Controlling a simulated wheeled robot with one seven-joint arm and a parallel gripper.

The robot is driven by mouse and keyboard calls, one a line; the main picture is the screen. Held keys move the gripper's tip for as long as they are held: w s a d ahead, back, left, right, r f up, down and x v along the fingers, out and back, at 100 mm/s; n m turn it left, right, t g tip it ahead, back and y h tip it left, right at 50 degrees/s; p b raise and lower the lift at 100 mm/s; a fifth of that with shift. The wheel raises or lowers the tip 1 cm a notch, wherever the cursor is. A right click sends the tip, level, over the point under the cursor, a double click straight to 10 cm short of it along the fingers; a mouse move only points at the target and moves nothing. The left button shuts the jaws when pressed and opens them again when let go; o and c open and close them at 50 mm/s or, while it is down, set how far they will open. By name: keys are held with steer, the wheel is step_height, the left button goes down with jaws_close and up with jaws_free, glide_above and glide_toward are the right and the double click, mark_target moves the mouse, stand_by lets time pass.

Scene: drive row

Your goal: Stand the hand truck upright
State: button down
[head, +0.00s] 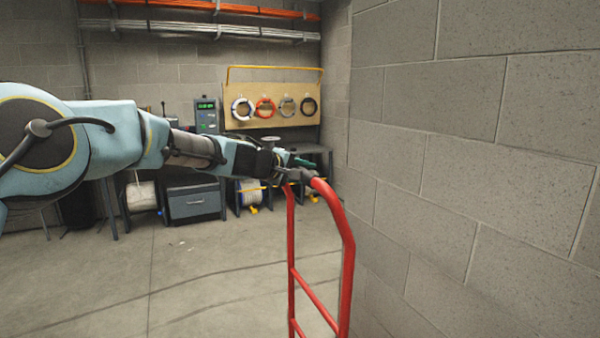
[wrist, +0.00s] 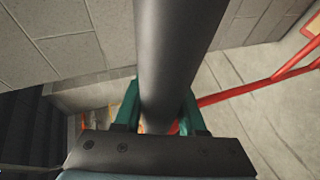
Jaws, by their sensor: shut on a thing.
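The red hand truck (head: 348,255) stands in front of me in the head view, close along the block wall on the right. Its frame rises from the bottom edge to a top bar with a dark grip (head: 300,175). My gripper (head: 288,172) is shut on this grip at the top. In the wrist view the thick dark grip (wrist: 175,60) runs between the green fingers of my gripper (wrist: 160,115), and red frame tubes (wrist: 255,88) show to the right. The truck's wheels and foot are out of view, so its exact tilt is hard to tell.
The block wall (head: 480,150) is close on the right. At the back stand a workbench, a grey cabinet (head: 195,203) and a board (head: 273,98) with several cable coils. The concrete floor (head: 180,275) to the left is clear.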

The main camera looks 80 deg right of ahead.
steer(key=shift+s+a+f, duration=0.15)
steer(key=shift+s+f, duration=0.25)
steer(key=shift+f, duration=0.15)
steer(key=c, duration=0.7)
jaws_free()
steer(key=shift+s+f, duration=0.1)
steer(key=shift+f, duration=0.05)
steer(key=shift+o, duration=1)
steer(key=shift+d+r, duration=0.2)
steer(key=shift+w+r, duration=0.1)
steer(key=shift+w, duration=0.1)
steer(key=b+v, duration=0.5)
steer(key=v, duration=0.5)
steer(key=shift+w+a+r+b, duration=0.15)
steer(key=shift+a+r+b, duration=0.1)
steer(key=shift+b, duration=0.15)
